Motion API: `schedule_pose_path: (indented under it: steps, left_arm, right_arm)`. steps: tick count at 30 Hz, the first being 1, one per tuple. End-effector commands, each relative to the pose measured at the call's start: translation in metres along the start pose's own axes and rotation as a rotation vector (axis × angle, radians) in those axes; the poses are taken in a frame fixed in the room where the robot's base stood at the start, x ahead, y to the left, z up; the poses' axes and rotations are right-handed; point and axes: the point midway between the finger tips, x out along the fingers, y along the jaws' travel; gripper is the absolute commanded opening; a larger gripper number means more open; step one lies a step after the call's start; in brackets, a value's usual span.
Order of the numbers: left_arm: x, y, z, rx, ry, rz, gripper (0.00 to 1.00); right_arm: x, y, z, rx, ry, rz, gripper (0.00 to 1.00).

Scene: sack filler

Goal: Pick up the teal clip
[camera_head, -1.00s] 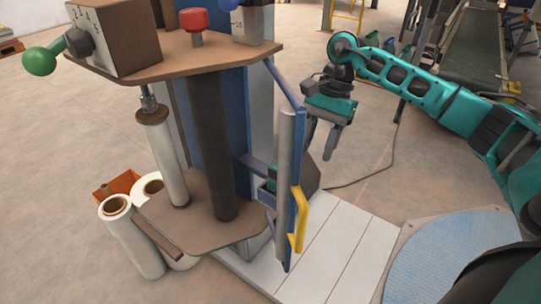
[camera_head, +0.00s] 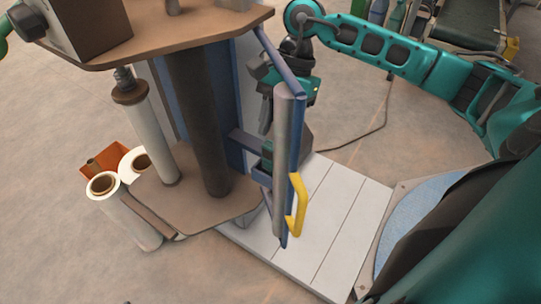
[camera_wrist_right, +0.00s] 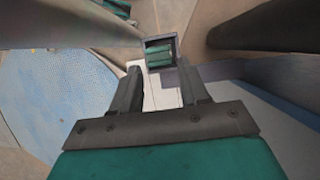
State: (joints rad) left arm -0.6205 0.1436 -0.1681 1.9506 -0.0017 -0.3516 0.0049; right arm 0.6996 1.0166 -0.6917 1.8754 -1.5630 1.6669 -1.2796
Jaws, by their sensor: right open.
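Teal clips (camera_wrist_right: 158,55) sit together in a small grey open holder (camera_wrist_right: 176,46) ahead of my right gripper in the right wrist view. In the head view a bit of teal (camera_head: 267,152) shows at the holder on the blue frame, partly hidden by the grey upright bar. My right gripper (camera_wrist_right: 161,88) is open and empty, its two fingers pointing toward the holder with the clips beyond their tips. In the head view the right gripper (camera_head: 268,112) is above the holder, partly behind the bar. My left gripper is not in view.
The grey upright bar (camera_head: 282,140) with a yellow handle (camera_head: 298,205) stands close to the right gripper. White rolls (camera_head: 125,215) stand lower left. The pale platform (camera_head: 325,225) is clear.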

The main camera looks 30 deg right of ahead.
Motion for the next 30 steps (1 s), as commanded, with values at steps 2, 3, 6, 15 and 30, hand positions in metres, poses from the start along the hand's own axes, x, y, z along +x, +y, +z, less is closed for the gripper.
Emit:
schedule_pose_path:
  steps: [2,3,6,15,30]
  left_arm:
    - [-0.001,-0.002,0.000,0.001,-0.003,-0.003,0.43]
    - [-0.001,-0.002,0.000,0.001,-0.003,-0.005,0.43]
    - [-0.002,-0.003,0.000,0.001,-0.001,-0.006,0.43]
    - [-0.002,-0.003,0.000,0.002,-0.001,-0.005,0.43]
    - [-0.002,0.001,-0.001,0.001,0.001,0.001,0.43]
  right_arm:
    - [0.003,0.000,0.008,-0.001,0.000,-0.001,0.45]
    - [0.004,0.000,0.011,0.000,0.000,-0.001,0.45]
    - [0.008,0.000,0.013,0.000,-0.001,0.001,0.45]
    - [0.049,0.001,0.013,0.001,-0.002,0.002,0.45]
    - [0.055,0.000,0.012,0.001,0.000,0.000,0.27]
